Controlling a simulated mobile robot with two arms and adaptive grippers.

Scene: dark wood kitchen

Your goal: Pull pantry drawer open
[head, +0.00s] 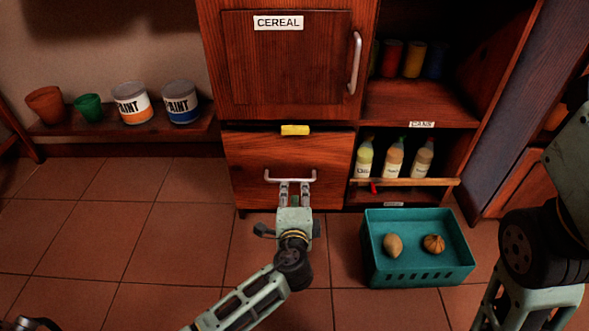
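The pantry drawer (250,160) is a reddish wood front below the cabinet door marked CEREAL (285,70). It looks shut or nearly so; I cannot tell if it stands out slightly. A pale horizontal bar handle (272,179) crosses its front. My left gripper (294,186) is at the handle, its two fingertips side by side and spaced apart at the bar. A gap shows between the fingers, and no firm grip on the bar is visible. My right arm shows at the right edge, but its gripper is not visible.
A teal crate (420,279) with two vegetables stands on the floor right of the drawer. Open shelves beside the drawer hold several bottles (395,160) and cans (412,60). Paint cans and pots stand on a low shelf (60,128) at left.

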